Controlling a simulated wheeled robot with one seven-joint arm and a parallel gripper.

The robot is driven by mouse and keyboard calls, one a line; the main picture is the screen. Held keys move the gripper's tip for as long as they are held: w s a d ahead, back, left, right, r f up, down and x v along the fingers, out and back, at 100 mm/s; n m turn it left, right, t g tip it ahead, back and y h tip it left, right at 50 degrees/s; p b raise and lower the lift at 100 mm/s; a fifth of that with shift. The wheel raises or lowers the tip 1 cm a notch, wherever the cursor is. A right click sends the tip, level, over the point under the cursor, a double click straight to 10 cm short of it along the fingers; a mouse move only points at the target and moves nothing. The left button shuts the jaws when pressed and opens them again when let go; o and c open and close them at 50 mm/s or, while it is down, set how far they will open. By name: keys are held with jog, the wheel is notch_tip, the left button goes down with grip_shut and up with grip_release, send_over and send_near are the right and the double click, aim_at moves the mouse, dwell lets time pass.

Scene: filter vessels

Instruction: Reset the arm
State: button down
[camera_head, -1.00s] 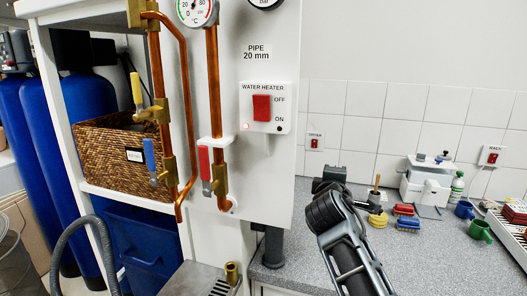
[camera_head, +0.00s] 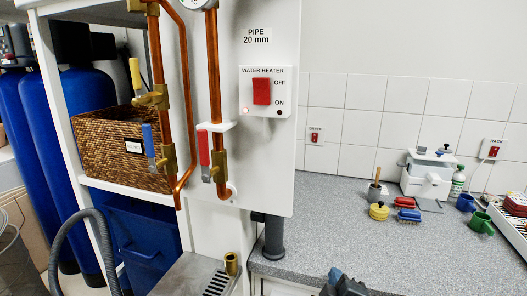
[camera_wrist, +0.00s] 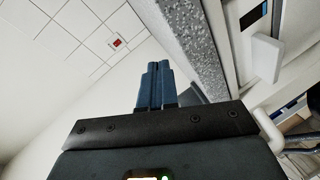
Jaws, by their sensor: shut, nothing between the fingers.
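My gripper (camera_wrist: 157,68) shows in the wrist view with its two blue fingers together and nothing between them. The fingers point up in that picture, beside the edge of the speckled grey counter, with white wall tiles to the left. In the head view only a small dark and blue part of my arm's end shows at the bottom edge, in front of the counter (camera_head: 400,255). The rest of the arm is out of the picture.
A white panel carries copper pipes (camera_head: 214,90) and a red water heater switch (camera_head: 261,91). A wicker basket (camera_head: 105,150) sits on the left shelf. The counter's front middle is clear.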

jog(key=s+d+f+m+y+b, duration=0.1)
jog(key=s+f+m+b, duration=0.3)
jog(key=s, duration=0.9)
jog(key=s+f+m+y+p, duration=0.1)
jog(key=s+f, duration=0.5)
jog(key=s, duration=0.8)
jog(key=s+d+r+m+b, duration=0.2)
jog(key=s+r+m, duration=0.1)
jog(key=s, duration=0.7)
jog(key=s+d+r+m+b, duration=0.2)
jog(key=s+r+m, duration=0.2)
jog(key=s, duration=0.7)
notch_tip(320, 180, up, 2)
jog(key=shift+r, duration=0.25)
